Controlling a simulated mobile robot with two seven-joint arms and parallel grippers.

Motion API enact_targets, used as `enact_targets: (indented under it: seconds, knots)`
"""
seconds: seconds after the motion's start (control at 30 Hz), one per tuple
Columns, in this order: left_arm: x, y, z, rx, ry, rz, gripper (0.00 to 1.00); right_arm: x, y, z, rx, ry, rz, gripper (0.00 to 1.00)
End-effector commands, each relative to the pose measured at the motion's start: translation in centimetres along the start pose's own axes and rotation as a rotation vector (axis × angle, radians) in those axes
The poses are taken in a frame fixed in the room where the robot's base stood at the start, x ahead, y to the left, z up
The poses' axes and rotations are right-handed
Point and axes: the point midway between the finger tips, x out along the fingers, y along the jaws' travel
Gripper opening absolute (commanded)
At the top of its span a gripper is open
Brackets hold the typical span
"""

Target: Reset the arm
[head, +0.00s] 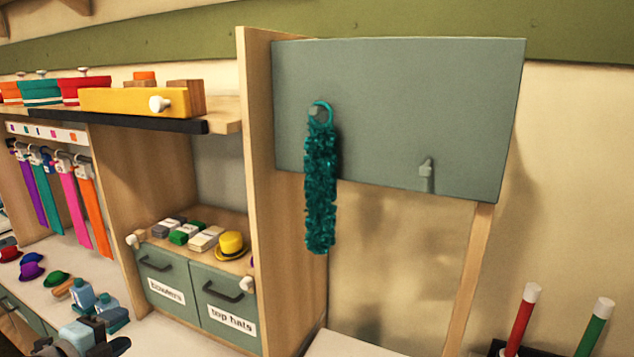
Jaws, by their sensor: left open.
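My left gripper (97,307) shows at the bottom left, low in the head view, with its dark grey body below and its two light-blue fingers pointing up the picture. The fingers are apart, and I see nothing held between them. It appears in front of the pale counter, near several small hats; how high it is above the counter is hard to tell. My right gripper is not in view.
A teal tinsel garland (320,190) hangs by its ring on a grey-green board (400,110). A second hook (426,170) is bare. Ribbons hang at left. A yellow hat (232,246) sits on the drawer unit (195,295). Red (522,320) and green (594,328) sticks stand at right.

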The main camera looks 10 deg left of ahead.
Motion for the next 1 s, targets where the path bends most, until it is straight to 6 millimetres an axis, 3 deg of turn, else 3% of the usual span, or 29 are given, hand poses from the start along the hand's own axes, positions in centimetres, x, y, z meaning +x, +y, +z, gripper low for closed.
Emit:
enact_targets:
  seconds: [0.03,0.2,0.4,0.5,0.7,0.83,1.0]
  knots:
    - [-0.1,3.5,-1.1,-0.119,-0.006,0.028,0.56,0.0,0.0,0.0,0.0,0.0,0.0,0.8]
    - [-1.2,13.4,-5.8,-0.5,-0.04,0.112,0.56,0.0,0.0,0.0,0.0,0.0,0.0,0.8]
    - [-3.6,23.1,-13.7,-0.944,-0.107,0.204,0.56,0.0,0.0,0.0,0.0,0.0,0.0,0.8]
    - [-4.9,26.7,-18.1,-1.151,-0.149,0.243,0.56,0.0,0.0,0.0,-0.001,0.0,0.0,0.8]
    - [-6.8,30.5,-24.8,-1.44,-0.218,0.289,0.56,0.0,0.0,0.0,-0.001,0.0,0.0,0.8]
    - [-7.2,31.3,-26.6,-1.518,-0.239,0.299,0.56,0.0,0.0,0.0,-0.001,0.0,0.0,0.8]
    - [-7.3,31.4,-26.9,-1.532,-0.243,0.302,0.56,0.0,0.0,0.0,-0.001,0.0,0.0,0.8]
